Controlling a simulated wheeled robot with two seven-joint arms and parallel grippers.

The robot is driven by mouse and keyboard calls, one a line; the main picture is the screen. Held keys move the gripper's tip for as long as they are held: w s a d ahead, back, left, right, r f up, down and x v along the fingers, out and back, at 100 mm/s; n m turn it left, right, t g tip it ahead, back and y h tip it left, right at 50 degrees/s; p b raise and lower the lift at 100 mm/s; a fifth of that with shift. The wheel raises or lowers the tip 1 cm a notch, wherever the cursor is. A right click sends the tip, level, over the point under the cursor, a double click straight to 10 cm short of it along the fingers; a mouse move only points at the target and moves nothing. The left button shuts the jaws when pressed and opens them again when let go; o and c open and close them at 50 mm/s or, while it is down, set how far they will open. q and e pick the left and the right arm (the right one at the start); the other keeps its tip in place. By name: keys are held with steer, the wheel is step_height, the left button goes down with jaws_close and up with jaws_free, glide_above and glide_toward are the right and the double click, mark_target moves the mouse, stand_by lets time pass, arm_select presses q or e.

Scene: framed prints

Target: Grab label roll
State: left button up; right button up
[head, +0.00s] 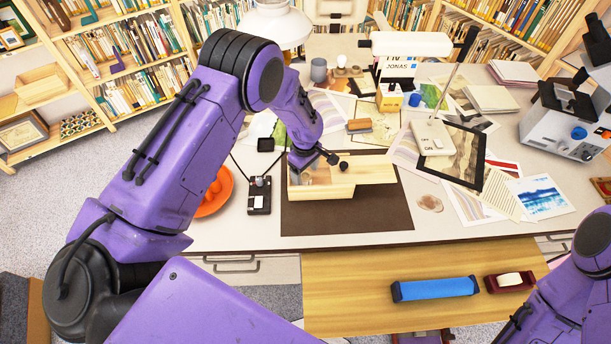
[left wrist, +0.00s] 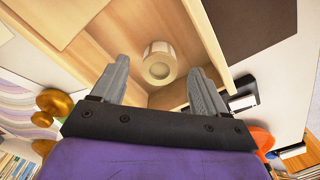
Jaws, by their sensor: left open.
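The label roll (left wrist: 158,64), a pale roll with a round end, sits in a corner of a light wooden open box in the left wrist view. My left gripper (left wrist: 160,75) is open, with one finger to each side of the roll in the picture; I cannot tell whether they touch it. In the head view, the wooden box (head: 345,186) stands on a dark mat, and my left gripper is above its left part. The roll is hard to make out there. My right arm shows at the lower right, but its gripper is out of view.
The dark mat (head: 300,222) lies on the desk. A black label-like device (head: 259,197) and an orange dish (head: 217,200) are left of the box. A desk lamp (head: 432,135), prints and papers crowd the right.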

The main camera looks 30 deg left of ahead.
mark_target(304, 174)
arm_select(q)
steer(key=f, duration=0.3)
steer(key=shift+w+a, duration=0.15)
steer(key=shift+a, duration=0.05)
steer(key=shift+r, duration=0.1)
steer(key=shift+c, duration=0.3)
steer(key=c, duration=1.1)
steer(key=shift+o, duration=0.2)
